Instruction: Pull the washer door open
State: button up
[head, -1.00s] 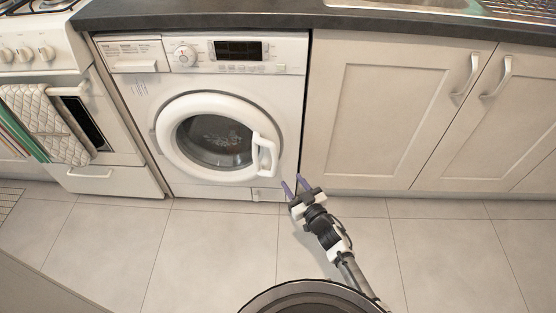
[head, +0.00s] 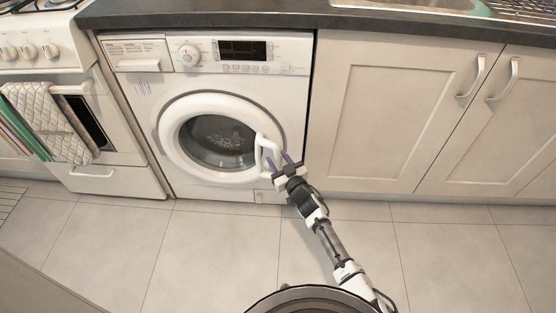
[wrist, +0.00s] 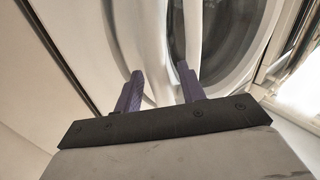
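The white washer (head: 180,130) stands under the counter with its round door (head: 172,148) shut. A white loop handle (head: 262,144) stands out on the door's right side. My gripper (head: 280,159) is at the handle's lower right, with its two purple fingers apart. In the wrist view my gripper (wrist: 159,70) is open, fingertips pointing at the door's white rim and handle area (wrist: 190,35). The dark door glass (wrist: 220,35) shows beyond. I cannot tell whether the handle lies between the fingers or whether they touch it.
The white stove (head: 75,120) with a hanging towel (head: 48,120) stands left of the washer. Cream cabinets (head: 375,120) with handles (head: 472,76) stand to the right. The dark countertop (head: 210,14) runs above. The tiled floor (head: 210,250) in front is clear.

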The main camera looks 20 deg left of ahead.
jog(key=shift+w+a, duration=0.15)
grip_shut()
jog(key=shift+s, duration=0.2)
dwell(0.3)
